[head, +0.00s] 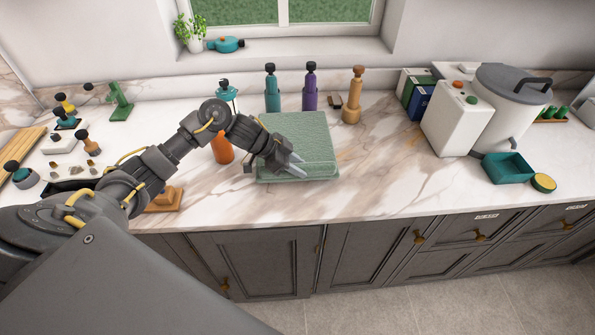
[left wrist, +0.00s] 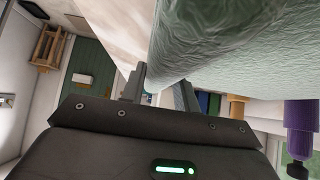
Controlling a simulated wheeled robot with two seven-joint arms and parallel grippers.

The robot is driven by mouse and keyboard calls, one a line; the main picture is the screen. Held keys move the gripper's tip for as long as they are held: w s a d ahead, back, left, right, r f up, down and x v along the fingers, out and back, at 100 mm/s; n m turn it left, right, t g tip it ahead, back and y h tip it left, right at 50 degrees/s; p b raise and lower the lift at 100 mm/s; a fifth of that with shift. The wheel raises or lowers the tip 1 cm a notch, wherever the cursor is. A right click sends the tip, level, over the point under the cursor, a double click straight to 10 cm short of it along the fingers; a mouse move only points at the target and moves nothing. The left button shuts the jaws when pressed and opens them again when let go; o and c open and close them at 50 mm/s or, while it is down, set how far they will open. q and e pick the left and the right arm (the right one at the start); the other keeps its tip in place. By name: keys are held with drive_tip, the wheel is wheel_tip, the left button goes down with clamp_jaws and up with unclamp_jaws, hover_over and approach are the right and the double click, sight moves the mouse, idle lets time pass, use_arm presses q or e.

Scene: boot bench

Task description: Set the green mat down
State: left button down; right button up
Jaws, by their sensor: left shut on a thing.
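The green mat (head: 312,132) is a thick, pale green, textured slab over the middle of the marble counter, with a folded or rounded front edge. My left gripper (head: 290,162) is shut on the mat's front left part. In the left wrist view the mat (left wrist: 235,45) fills the upper right, and its edge lies between the fingers of the left gripper (left wrist: 160,92). I cannot tell whether the mat's underside touches the counter. My right gripper is not in view.
Teal (head: 272,92), purple (head: 309,90) and tan (head: 353,100) bottles stand just behind the mat. An orange bottle (head: 222,148) stands close to its left. The counter (head: 385,175) is clear to the right, up to a white container (head: 455,120) and a teal tray (head: 508,168).

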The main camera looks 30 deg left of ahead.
use_arm(q)
drive_tip(key=shift+w+f, duration=0.25)
drive_tip(key=shift+f, duration=0.05)
wheel_tip(320, 180, down, 3)
drive_tip(key=shift+r, duration=0.1)
drive_tip(key=c, duration=1.1)
unclamp_jaws()
drive_tip(key=shift+f, duration=0.2)
drive_tip(key=shift+o, duration=0.2)
drive_tip(key=shift+r, duration=0.25)
drive_tip(key=b+v, duration=0.2)
drive_tip(key=v, duration=1)
drive_tip(key=shift+s+f, duration=0.1)
drive_tip(key=shift+s, duration=0.05)
